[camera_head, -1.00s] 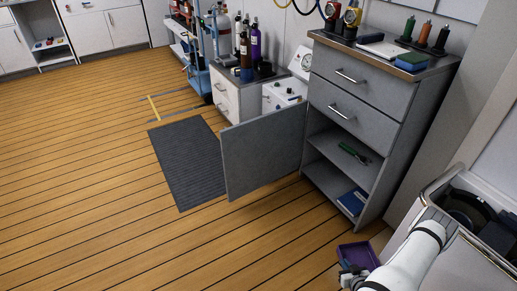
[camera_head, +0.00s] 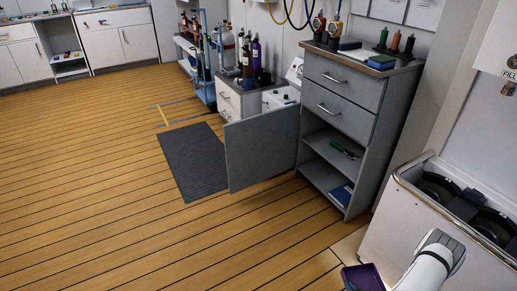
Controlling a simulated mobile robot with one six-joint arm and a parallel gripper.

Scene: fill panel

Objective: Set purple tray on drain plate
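The purple tray (camera_head: 368,277) shows at the bottom edge, in front of the white unit, partly cut off by the frame. My white arm (camera_head: 433,265) reaches down beside it on the right. The gripper's fingers are not clear at the bottom edge, so I cannot tell whether they hold the tray. No drain plate can be made out for certain. The white unit (camera_head: 425,215) at the right has a recessed top with two dark round fittings, one of them the near-left fitting (camera_head: 438,187).
A grey cabinet (camera_head: 350,125) stands at the centre right, with its door (camera_head: 262,150) swung out over the floor. A dark mat (camera_head: 192,160) lies left of the door. A bench with bottles stands behind. The wooden floor at left and front is clear.

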